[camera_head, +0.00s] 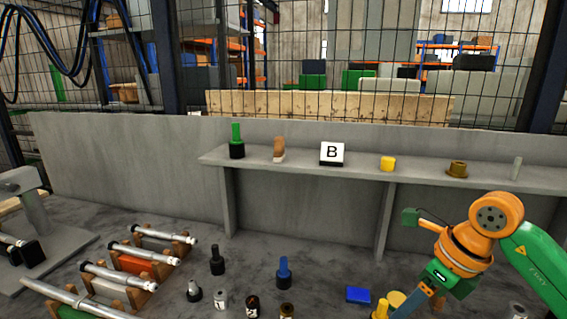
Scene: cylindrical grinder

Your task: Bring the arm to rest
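My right arm (495,215), orange and green, comes in from the right edge and bends down at an orange joint. My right gripper (417,299) points down and left, low over the worktop. One blue-grey finger shows and runs to the bottom edge. The fingertips are cut off or hidden, so I cannot tell whether it is open or shut, or whether it holds anything. A yellow piece (381,309) and a yellow round piece (397,299) are close by it. My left arm and gripper are not in view.
The grey worktop (320,255) carries several bottles, a blue block (358,295) and metal shafts on wooden cradles (150,258) at left.

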